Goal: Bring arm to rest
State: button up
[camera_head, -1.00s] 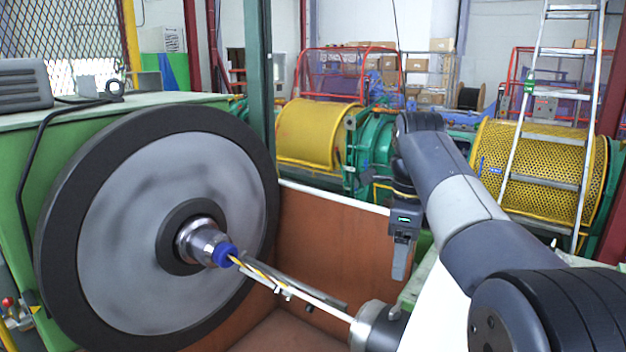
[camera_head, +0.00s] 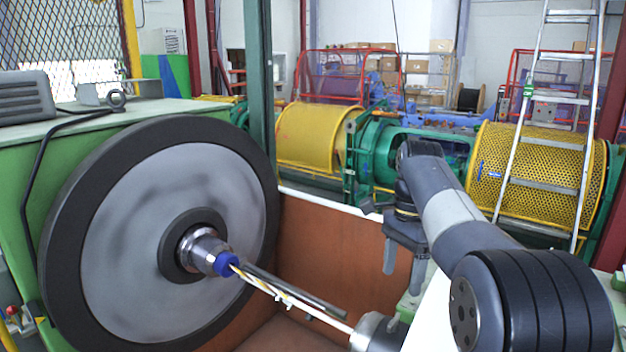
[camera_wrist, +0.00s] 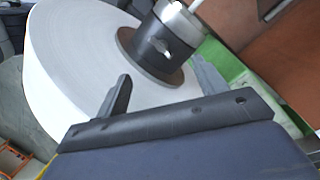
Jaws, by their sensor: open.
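My arm reaches in from the right in the head view, and my gripper (camera_head: 403,266) hangs from its end with its fingers pointing down. The two fingers are apart with nothing between them. In the wrist view my gripper (camera_wrist: 160,90) also shows its two fingers spread and empty. Beyond them is a pale disc (camera_wrist: 75,55) with a dark hub (camera_wrist: 158,45). In the head view my gripper is right of the large grey wheel (camera_head: 165,235) and touches nothing that I can see.
A shaft with a blue collar (camera_head: 227,264) and thin yellow and white strands runs from the wheel toward the lower right. A brown panel (camera_head: 325,240) stands behind it. Yellow drums (camera_head: 315,135) and a ladder (camera_head: 540,140) are farther back.

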jog(key=shift+w+d+f+n+g+y+p, duration=0.2)
jog(key=shift+f+n+p, duration=0.3)
jog(key=shift+n, duration=0.9)
jog(key=shift+w+d+f+n+g+y+p, duration=0.15)
jog(key=shift+f+n+g+p, duration=0.3)
jog(key=shift+n, duration=0.95)
jog(key=shift+w+f+n+g+y+p, duration=0.2)
jog(key=shift+f+n+p, duration=0.3)
jog(key=shift+n, duration=0.9)
jog(key=shift+s+r, duration=0.1)
jog(key=shift+s, duration=0.05)
